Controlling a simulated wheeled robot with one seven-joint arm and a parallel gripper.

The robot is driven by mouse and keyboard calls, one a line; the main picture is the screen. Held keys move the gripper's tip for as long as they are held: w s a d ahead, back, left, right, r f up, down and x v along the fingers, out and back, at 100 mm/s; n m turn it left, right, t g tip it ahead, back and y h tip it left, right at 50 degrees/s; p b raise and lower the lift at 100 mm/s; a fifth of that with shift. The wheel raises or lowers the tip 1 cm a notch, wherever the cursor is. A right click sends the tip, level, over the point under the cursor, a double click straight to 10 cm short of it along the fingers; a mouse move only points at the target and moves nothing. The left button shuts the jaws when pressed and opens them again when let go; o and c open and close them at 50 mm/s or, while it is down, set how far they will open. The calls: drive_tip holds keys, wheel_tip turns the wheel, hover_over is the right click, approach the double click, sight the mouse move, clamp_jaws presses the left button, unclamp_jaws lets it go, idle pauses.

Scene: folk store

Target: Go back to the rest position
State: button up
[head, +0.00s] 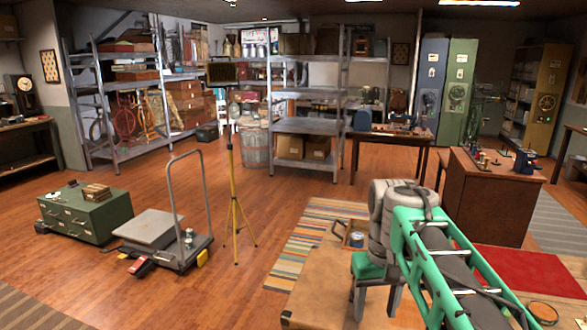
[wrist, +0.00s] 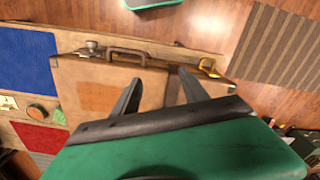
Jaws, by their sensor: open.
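My gripper (head: 376,308) hangs at the lower right of the head view, at the end of my green arm. In the wrist view my gripper (wrist: 159,77) has its two dark fingers spread apart, with nothing between them. Beyond the fingers lies a tan case (wrist: 160,88) with a brown handle (wrist: 127,51) along its far edge. The tan surface (head: 318,285) also shows below my gripper in the head view. I cannot tell how far the fingertips are above it.
A green drawer chest (head: 88,218), a platform trolley (head: 165,240) and a yellow tripod (head: 234,195) stand on the floor at left. A brown desk (head: 490,200) stands at right. A striped rug (head: 300,250) lies beside the tan surface. Open wood floor shows mid-room.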

wheel_tip(320, 180, down, 9)
drive_tip(key=t, duration=0.1)
drive_tip(key=s+a+t, duration=0.1)
drive_tip(key=s+t, duration=0.1)
drive_tip(key=s, duration=0.9)
drive_tip(key=shift+s+a+f+m, duration=0.2)
drive_tip(key=shift+s+f+m, duration=0.05)
drive_tip(key=shift+f+m, duration=0.05)
